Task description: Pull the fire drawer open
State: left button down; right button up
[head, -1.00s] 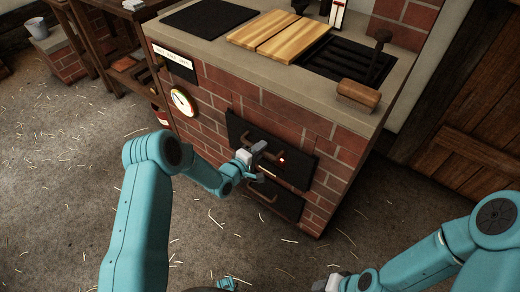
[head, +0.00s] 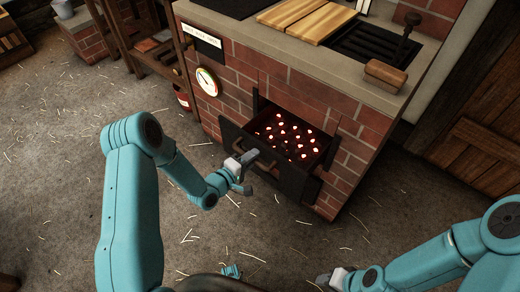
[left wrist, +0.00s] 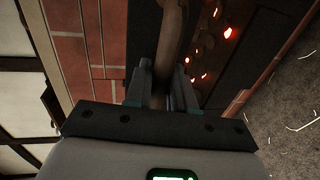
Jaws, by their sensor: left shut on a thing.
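The fire drawer (head: 270,172) stands pulled out from the brick stove, with glowing red embers (head: 292,136) inside it. Its brown curved handle (head: 262,156) is on the dark front panel. My left gripper (head: 248,160) is shut on the handle at its left part. In the left wrist view the handle (left wrist: 172,45) runs between the two fingers (left wrist: 162,85), with embers to its right. My right gripper (head: 328,281) is low at the bottom edge, apart from the stove; its fingers are too small to judge.
The brick stove (head: 345,170) has a gauge (head: 207,82) and wooden boards (head: 305,18) on top. A wooden block (head: 386,74) lies at the worktop's front edge. A red canister (head: 183,99) stands left of the stove. The straw-strewn floor in front is open.

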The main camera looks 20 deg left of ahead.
pick_arm(q)
jog(key=f+v, duration=0.1)
jog(key=v, duration=0.5)
jog(key=shift+s+a+f, duration=0.1)
jog(key=shift+f, duration=0.05)
jog(key=c, duration=1.1)
grip_release()
jog(key=p+v, duration=0.1)
jog(key=v, duration=1.5)
jog(key=shift+s, duration=0.15)
